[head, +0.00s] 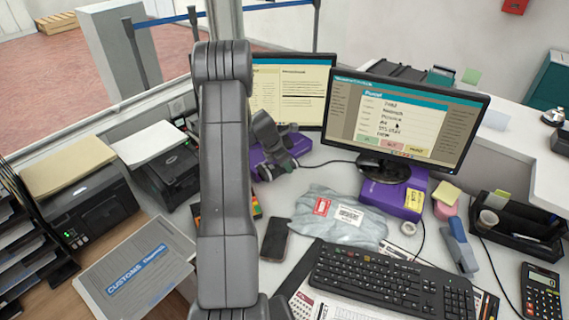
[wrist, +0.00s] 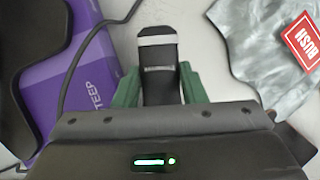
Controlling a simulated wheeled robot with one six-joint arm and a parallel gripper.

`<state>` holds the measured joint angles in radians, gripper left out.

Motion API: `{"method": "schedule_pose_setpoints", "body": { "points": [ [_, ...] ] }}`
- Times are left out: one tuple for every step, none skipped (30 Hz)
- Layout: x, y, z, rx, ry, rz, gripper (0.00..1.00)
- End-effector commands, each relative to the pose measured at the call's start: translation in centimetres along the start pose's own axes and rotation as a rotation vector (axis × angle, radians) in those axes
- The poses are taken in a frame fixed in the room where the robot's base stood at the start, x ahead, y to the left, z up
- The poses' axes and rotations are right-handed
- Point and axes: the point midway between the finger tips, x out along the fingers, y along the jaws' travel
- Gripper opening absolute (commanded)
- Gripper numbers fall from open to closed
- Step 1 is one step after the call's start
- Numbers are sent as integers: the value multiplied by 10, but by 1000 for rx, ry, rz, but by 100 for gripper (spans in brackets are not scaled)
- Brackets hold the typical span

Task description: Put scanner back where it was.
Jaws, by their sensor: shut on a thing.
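My gripper (wrist: 157,86) shows in the wrist view with its green fingers on both sides of the scanner (wrist: 158,52), shut on it. The scanner's visible part is dark with a pale band near its far end. In the head view my gripper (head: 277,164) is low over the white counter, by the left purple box and left of the grey bag. There my wrist hides most of the scanner. I cannot tell whether the scanner touches the counter. No empty stand or holder for it is clearly visible.
A purple box (wrist: 68,85) and a cable lie left of the scanner in the wrist view. The grey bag (head: 340,217) with a red label lies to the right. A phone (head: 276,240), keyboard (head: 385,281) and right monitor (head: 405,120) stand nearby. Bare counter shows between box and bag.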

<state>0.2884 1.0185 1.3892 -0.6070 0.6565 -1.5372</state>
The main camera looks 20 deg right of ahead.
Motion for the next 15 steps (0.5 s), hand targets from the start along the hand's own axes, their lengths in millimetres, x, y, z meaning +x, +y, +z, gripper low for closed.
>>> {"method": "schedule_pose_setpoints", "body": {
  "points": [
    [2, 0, -1, 0, 0, 0, 10],
    [3, 0, -1, 0, 0, 0, 10],
    [4, 0, -2, 0, 0, 0, 10],
    [5, 0, -2, 0, 0, 0, 10],
    [5, 0, -2, 0, 0, 0, 10],
    [5, 0, -2, 0, 0, 0, 10],
    [5, 0, -2, 0, 0, 0, 10],
    [5, 0, -2, 0, 0, 0, 40],
    [5, 0, -2, 0, 0, 0, 48],
    [5, 0, -2, 0, 0, 0, 53],
    [5, 0, -2, 0, 0, 0, 59],
    [5, 0, -2, 0, 0, 0, 60],
    [5, 0, -2, 0, 0, 0, 60],
    [5, 0, -2, 0, 0, 0, 60],
    [5, 0, -2, 0, 0, 0, 60]
  ]
}}
